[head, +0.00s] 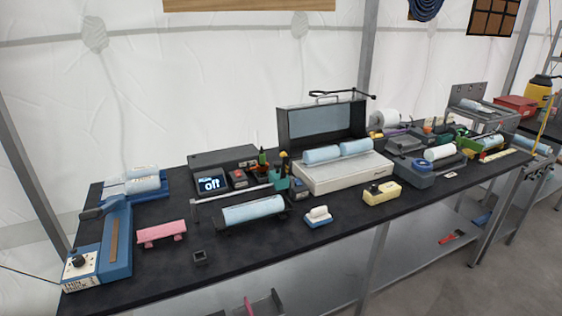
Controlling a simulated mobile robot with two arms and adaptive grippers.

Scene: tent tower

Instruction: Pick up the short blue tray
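A small, short blue tray (320,223) sits near the front edge of the table, right of the middle; a white rounded block (318,212) rests on it. A longer blue piece (118,245) with a white dial box at its near end lies along the table's left side. I cannot tell for sure which of these the task names, but the small one is the shorter. Neither of my grippers is in view.
The dark table (225,265) is crowded. Left of the small tray is a black cradle with a light blue roll (253,210); right is a yellow block (382,192); behind is a white machine (345,174). A pink piece (161,233) lies left. Bare tabletop shows along the front.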

